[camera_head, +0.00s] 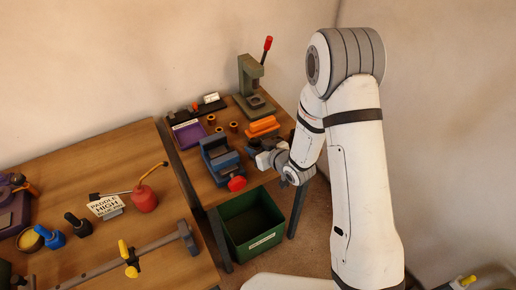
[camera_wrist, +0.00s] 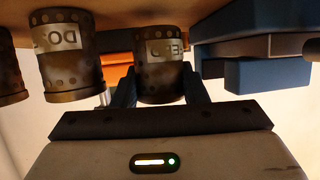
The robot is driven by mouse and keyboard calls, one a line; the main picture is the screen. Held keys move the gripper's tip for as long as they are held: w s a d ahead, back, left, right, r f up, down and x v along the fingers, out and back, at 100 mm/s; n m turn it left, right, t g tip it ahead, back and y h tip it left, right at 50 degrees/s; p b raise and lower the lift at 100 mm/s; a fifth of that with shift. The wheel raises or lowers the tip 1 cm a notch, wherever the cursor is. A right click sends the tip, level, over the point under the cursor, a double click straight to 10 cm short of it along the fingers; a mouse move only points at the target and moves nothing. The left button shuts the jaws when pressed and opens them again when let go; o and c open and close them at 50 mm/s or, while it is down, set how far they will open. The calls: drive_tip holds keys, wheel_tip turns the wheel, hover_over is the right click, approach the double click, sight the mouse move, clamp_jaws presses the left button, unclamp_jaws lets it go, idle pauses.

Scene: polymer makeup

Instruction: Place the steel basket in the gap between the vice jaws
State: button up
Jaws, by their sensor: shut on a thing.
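My gripper (camera_wrist: 160,92) is shut on a basket (camera_wrist: 160,60), a dark brownish perforated cylinder with a pale, partly readable label. It sits between the two fingers. The wrist picture is upside down, with the wooden tabletop along its top, and the held basket appears at or very near that surface. The blue vice (camera_head: 219,157) with a red handle knob stands on the far bench, left of my gripper (camera_head: 256,146) in the head view. The vice also shows at right in the wrist view (camera_wrist: 255,72), apart from the basket. The held basket cannot be made out in the head view.
Two similar baskets (camera_wrist: 72,60) (camera_wrist: 10,75) stand beside the held one. Orange blocks (camera_head: 263,126) lie behind my gripper. A purple tray (camera_head: 188,133), small brown cylinders (camera_head: 233,127) and a green press (camera_head: 252,88) share the bench. A green bin (camera_head: 250,225) stands below its front edge.

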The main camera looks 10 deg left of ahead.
drive_tip(key=shift+f, duration=0.65)
drive_tip(key=shift+f+b, duration=0.2)
drive_tip(key=shift+b, duration=0.1)
drive_tip(key=o, duration=0.7)
drive_tip(key=shift+r, duration=0.2)
drive_tip(key=shift+d+r+p, duration=0.1)
drive_tip(key=shift+p, duration=0.3)
drive_tip(key=p+v, duration=0.2)
drive_tip(key=v, duration=0.9)
drive_tip(key=shift+s+d, duration=0.3)
drive_tip(key=shift+s, duration=0.05)
